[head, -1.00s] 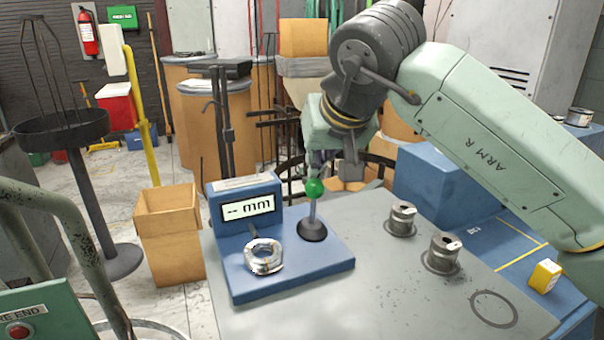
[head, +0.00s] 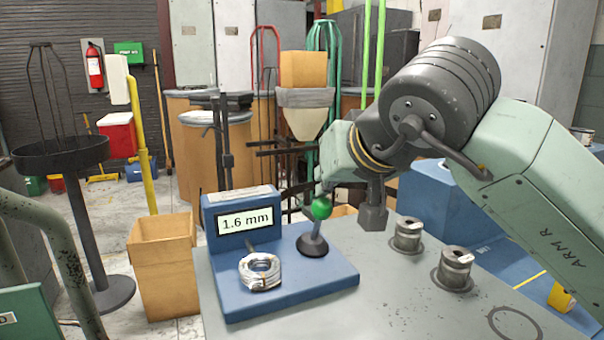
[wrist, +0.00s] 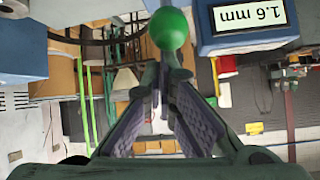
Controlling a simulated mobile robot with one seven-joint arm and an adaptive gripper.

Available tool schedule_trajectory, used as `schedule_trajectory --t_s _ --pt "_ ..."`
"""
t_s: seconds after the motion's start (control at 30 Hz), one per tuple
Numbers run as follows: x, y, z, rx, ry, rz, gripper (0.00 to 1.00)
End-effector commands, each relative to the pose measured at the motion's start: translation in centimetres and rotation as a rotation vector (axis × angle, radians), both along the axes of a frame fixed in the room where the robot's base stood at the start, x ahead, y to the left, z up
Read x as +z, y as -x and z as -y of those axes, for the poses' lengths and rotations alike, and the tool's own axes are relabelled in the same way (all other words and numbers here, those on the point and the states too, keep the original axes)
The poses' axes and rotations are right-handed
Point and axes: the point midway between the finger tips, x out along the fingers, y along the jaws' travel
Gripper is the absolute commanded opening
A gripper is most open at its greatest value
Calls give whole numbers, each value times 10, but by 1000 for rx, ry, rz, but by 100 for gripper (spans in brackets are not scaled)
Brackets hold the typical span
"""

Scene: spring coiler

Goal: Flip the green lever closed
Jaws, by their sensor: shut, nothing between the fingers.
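The green lever has a green ball knob (head: 321,208) on a grey stem rising from a black round base. Its stem leans slightly to the right. It stands on a blue gauge device (head: 290,295) whose display (head: 244,220) reads 1.6 mm. A silver wire coil (head: 260,272) lies on the device in front of the display. In the wrist view my gripper (wrist: 166,76) is shut with nothing between its fingers. Its fingertips are right by the green knob (wrist: 169,28); I cannot tell if they touch. In the head view the fingers are mostly hidden behind the knob and my wrist.
Two metal cylinders (head: 407,234) (head: 455,270) stand on the grey table (head: 400,310) right of the device. A cardboard box (head: 162,260) stands left of it. A blue block (head: 435,205) lies behind my arm. The front of the table is mostly clear.

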Motion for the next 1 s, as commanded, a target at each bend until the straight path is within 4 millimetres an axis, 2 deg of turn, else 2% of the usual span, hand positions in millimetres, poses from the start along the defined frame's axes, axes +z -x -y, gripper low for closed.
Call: schedule_trajectory --t_s 0.27,0.7,1.0 --pt "7 9 4 -2 0 1 0" --pt "56 77 25 -1 0 1 0" --pt "69 94 31 0 0 0 0"
